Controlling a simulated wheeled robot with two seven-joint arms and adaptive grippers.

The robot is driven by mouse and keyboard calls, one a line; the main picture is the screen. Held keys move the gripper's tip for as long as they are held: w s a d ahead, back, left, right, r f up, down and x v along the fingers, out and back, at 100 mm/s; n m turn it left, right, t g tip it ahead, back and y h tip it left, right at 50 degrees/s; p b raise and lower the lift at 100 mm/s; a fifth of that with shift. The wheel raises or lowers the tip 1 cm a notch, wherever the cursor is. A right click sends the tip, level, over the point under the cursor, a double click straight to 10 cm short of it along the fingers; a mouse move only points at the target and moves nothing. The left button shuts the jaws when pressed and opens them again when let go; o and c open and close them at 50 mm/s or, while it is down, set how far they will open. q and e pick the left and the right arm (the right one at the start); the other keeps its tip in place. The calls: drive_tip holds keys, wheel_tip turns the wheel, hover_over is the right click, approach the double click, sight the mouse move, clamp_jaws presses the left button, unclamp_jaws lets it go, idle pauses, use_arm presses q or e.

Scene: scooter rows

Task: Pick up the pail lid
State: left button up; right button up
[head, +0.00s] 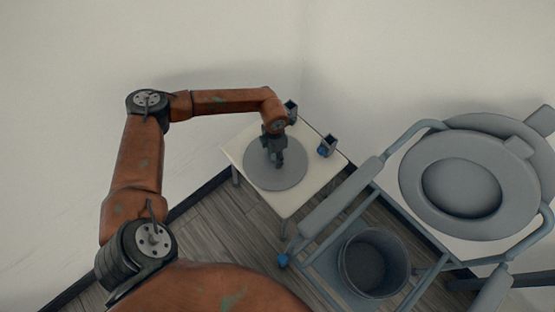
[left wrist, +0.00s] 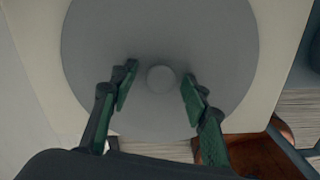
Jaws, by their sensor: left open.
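The pail lid (head: 266,176) is a flat round grey disc lying on a small pale table (head: 320,178). In the left wrist view the lid (left wrist: 160,30) fills most of the picture, with a small round knob (left wrist: 161,79) at its middle. My left gripper (head: 279,163) is over the lid and hides part of it in the head view. In the left wrist view the fingers of my left gripper (left wrist: 158,88) are spread, one on each side of the knob, with gaps to it. I cannot tell how high the fingertips are. My right gripper is not in view.
Two small dark holders stand at the table's back edge, one (head: 290,111) behind my gripper and one with blue (head: 327,146) to the right. A grey commode chair (head: 460,186) stands close on the right, with an open pail (head: 345,262) under it. Pale walls are behind.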

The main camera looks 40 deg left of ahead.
use_arm(q)
drive_tip(key=shift+c, duration=0.2)
clamp_jaws()
idle(0.4)
